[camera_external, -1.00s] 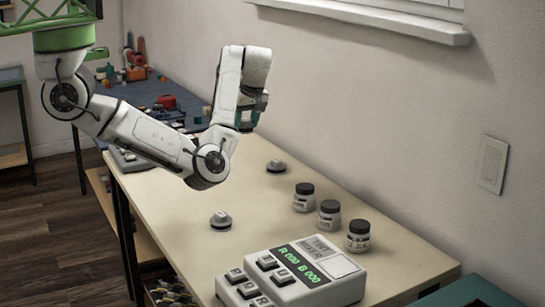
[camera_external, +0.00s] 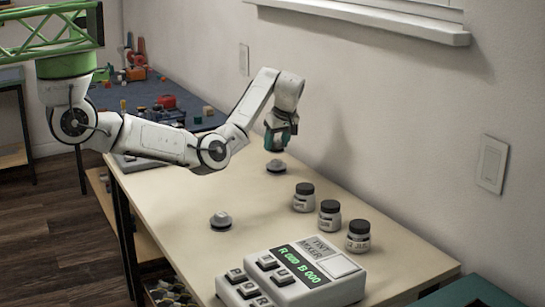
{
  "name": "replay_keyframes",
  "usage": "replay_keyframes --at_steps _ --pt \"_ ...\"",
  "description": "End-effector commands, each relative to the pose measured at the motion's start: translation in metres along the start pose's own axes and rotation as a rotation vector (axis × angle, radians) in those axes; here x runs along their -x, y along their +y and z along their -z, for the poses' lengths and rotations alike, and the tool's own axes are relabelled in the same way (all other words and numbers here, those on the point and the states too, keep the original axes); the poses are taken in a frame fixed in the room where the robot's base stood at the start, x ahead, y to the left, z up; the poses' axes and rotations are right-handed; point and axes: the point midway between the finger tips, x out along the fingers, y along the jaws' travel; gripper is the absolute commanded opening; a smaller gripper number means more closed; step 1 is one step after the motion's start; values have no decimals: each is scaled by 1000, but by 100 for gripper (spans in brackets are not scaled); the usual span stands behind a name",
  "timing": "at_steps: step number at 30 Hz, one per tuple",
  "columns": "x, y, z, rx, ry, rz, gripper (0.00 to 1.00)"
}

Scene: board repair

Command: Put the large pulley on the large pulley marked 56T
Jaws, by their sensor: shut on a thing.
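Two small grey round pieces, which look like pulleys, sit on the pale bench top. One pulley (camera_external: 220,222) is near the bench's left edge, with clear space around it. The other pulley (camera_external: 277,166) is farther back, directly under my gripper (camera_external: 276,150). My gripper points down with its dark teal fingers at the top of this back pulley and looks shut on it. The fingertips are too small to show the exact hold. No 56T mark can be read, and I cannot tell the pulleys' sizes apart.
A tint mixer (camera_external: 295,275) with keys and a green display stands at the front. Several items are near it, including three dark-lidded jars (camera_external: 329,217) along the right side. A blue mat (camera_external: 205,110) with small parts lies behind. The bench middle is clear.

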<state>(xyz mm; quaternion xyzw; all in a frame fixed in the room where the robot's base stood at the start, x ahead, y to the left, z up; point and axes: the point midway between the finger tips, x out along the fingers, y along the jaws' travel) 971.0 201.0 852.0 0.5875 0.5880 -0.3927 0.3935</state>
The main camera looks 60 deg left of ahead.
Motion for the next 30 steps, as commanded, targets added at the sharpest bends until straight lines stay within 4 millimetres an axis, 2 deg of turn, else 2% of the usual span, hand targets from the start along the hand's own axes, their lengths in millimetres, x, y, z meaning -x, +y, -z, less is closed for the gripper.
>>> replay_keyframes --at_steps 3,6,17,18,25,30 --pt "-19 -1 -8 -1 0 2 17" --pt "-27 -1 -11 0 -1 1 17" --pt "-29 -1 -12 0 0 1 17" --pt "-29 -1 -12 0 0 1 55" --pt "-29 -1 -12 0 0 1 77" --pt "-29 -1 -12 0 0 1 77"
